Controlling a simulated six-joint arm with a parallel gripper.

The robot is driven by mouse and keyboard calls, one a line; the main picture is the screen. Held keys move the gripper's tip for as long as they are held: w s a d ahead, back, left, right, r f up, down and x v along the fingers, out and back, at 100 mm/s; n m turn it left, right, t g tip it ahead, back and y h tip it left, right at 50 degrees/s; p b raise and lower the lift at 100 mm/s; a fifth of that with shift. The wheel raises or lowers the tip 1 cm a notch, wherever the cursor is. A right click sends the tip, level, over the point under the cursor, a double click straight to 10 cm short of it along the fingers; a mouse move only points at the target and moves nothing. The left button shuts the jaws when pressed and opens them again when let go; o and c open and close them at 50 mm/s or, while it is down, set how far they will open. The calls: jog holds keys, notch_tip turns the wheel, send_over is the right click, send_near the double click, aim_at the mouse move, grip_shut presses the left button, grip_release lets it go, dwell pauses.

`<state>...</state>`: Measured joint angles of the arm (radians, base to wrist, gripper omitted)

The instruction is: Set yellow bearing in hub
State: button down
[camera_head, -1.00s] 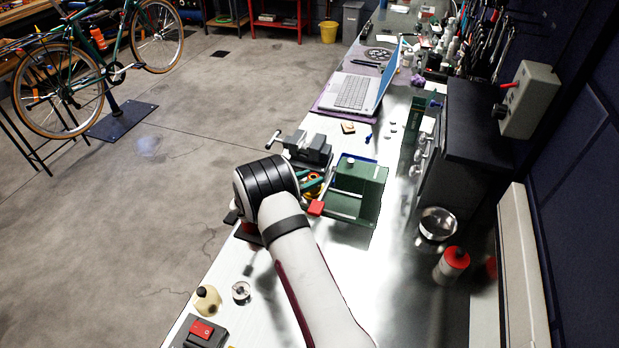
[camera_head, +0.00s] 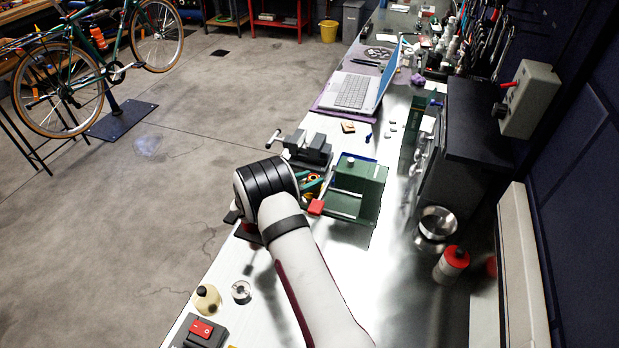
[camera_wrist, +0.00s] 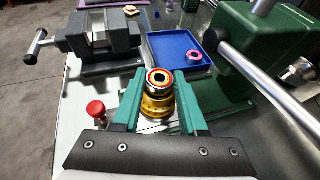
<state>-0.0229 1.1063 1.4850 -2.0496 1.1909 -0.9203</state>
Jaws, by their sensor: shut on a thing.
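In the wrist view, my gripper (camera_wrist: 159,78) has its two teal fingers closed around a small ring with red, pale and yellow bands, which I take as the yellow bearing (camera_wrist: 158,75). A stepped gold hub (camera_wrist: 156,105) shows directly below the ring, between the fingers. Ring and hub line up and look close together; I cannot tell whether the ring is seated. In the head view my wrist hides most of this spot, and only a little orange and teal shows beside it.
A blue tray (camera_wrist: 172,50) holds a pink-red ring (camera_wrist: 195,58). A grey vise (camera_wrist: 100,38) stands left of it, and a green press-like tool (camera_wrist: 265,45) with a metal bar stands close on the right. A red knob (camera_wrist: 96,109) is left of my fingers.

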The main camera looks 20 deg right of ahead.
jog(key=shift+f, duration=0.15)
jog(key=c, duration=0.7)
grip_release()
jog(key=shift+c, duration=0.2)
jog(key=v, duration=1.1)
jog(key=shift+f, duration=0.1)
jog(key=s+d+r+m+g, duration=0.2)
jog(key=s+r+m+g, duration=0.2)
jog(key=s+r+m, duration=0.6)
jog(key=s+a+r+m+g+y, duration=0.25)
jog(key=s+m+y, duration=0.35)
jog(key=s+m, duration=0.65)
jog(key=s+a+m+y, duration=0.6)
jog(key=s+a, duration=0.5)
jog(key=s, duration=0.3)
jog(key=shift+s+a+f+y, duration=0.25)
jog(key=shift+s+y, duration=0.15)
jog(key=shift+y, duration=0.5)
